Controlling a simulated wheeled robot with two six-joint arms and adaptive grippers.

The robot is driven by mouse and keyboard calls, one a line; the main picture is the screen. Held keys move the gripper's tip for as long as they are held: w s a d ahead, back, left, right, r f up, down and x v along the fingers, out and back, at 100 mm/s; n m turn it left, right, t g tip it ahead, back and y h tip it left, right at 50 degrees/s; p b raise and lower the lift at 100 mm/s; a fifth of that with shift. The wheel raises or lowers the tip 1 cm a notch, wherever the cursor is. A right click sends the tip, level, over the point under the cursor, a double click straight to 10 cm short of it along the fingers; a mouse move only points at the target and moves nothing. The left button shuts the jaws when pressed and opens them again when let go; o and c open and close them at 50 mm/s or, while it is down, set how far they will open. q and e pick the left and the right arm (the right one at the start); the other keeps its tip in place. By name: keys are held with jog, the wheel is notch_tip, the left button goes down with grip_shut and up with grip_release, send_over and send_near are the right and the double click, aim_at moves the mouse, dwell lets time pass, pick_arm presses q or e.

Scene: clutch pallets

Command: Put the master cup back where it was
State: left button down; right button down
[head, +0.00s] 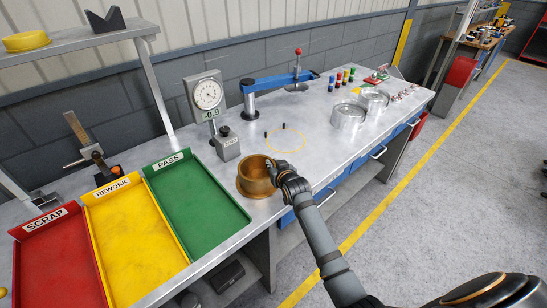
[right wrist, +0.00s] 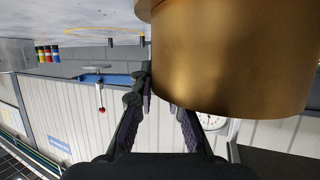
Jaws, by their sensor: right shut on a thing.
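The master cup, which I take to be the brass-coloured open cup (head: 253,180), is upright at the bench's front edge, right of the green PASS tray. My right gripper (head: 275,168) is shut on the right side of its wall. I cannot tell whether its base touches the bench. In the right wrist view the cup (right wrist: 235,60) fills the upper right, with the gripper fingers (right wrist: 167,105) against it. My left gripper is out of view.
The dial gauge (head: 207,96) and a grey block (head: 227,145) stand behind the cup. The green PASS tray (head: 195,205) lies to its left. A blue-armed press (head: 270,83) stands behind the ring, and metal cylinders (head: 348,117) stand right. The ring's inside is clear.

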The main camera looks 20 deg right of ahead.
jog(key=shift+r, duration=0.1)
jog(key=c, duration=1.7)
grip_release()
jog(key=shift+f, duration=0.3)
jog(key=shift+c, duration=0.2)
jog(key=o, duration=0.4)
jog(key=shift+s+r, duration=0.1)
jog(key=shift+s, duration=0.05)
jog(key=b+v, duration=0.1)
jog(key=v, duration=1.1)
jog(key=shift+a, duration=0.1)
